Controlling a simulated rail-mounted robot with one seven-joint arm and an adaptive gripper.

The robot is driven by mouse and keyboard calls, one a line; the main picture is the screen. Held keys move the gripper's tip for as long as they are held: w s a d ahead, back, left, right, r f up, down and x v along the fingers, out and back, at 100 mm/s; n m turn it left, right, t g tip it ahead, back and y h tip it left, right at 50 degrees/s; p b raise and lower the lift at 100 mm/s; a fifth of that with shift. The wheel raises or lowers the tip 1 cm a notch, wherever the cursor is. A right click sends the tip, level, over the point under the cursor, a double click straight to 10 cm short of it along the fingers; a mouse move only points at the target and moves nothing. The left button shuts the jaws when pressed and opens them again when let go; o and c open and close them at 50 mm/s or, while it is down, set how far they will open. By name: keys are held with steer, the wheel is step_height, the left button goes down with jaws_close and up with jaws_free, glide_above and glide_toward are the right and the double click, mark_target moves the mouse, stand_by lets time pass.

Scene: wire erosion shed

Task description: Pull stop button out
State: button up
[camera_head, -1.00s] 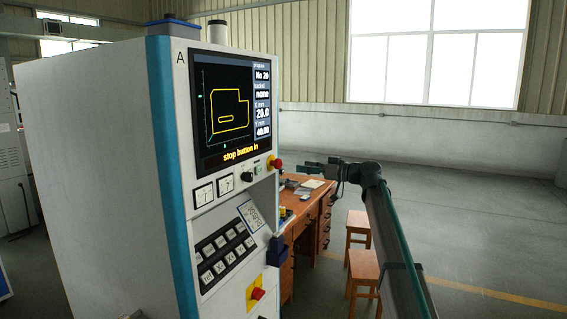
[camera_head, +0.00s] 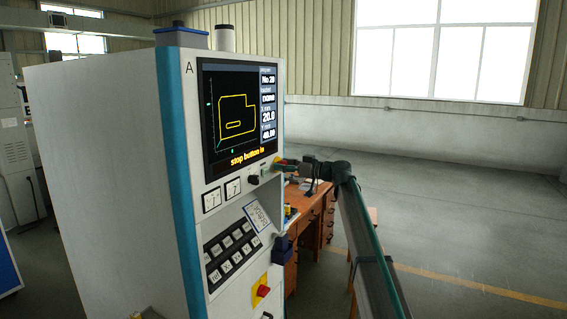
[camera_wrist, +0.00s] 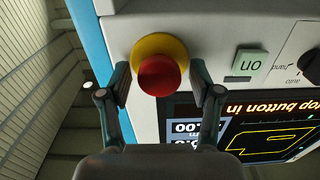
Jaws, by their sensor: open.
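The red stop button (camera_wrist: 160,75) with its yellow collar sits on the white front panel of the machine in the wrist view. My gripper (camera_wrist: 163,88) is open, with one finger to each side of the button and a gap between each finger and the red cap. In the head view my gripper (camera_head: 288,164) is at the panel's right edge below the screen and covers much of the stop button. The machine's screen (camera_head: 238,112) reads "stop button in".
A green "on" button (camera_wrist: 249,63) and a rotary switch (camera_wrist: 310,66) sit beside the stop button. A second red button on a yellow plate (camera_head: 263,291) is lower on the machine. A wooden desk (camera_head: 312,228) stands behind my arm.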

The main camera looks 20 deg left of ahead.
steer(key=shift+a, duration=0.1)
jaws_close()
stand_by(0.3)
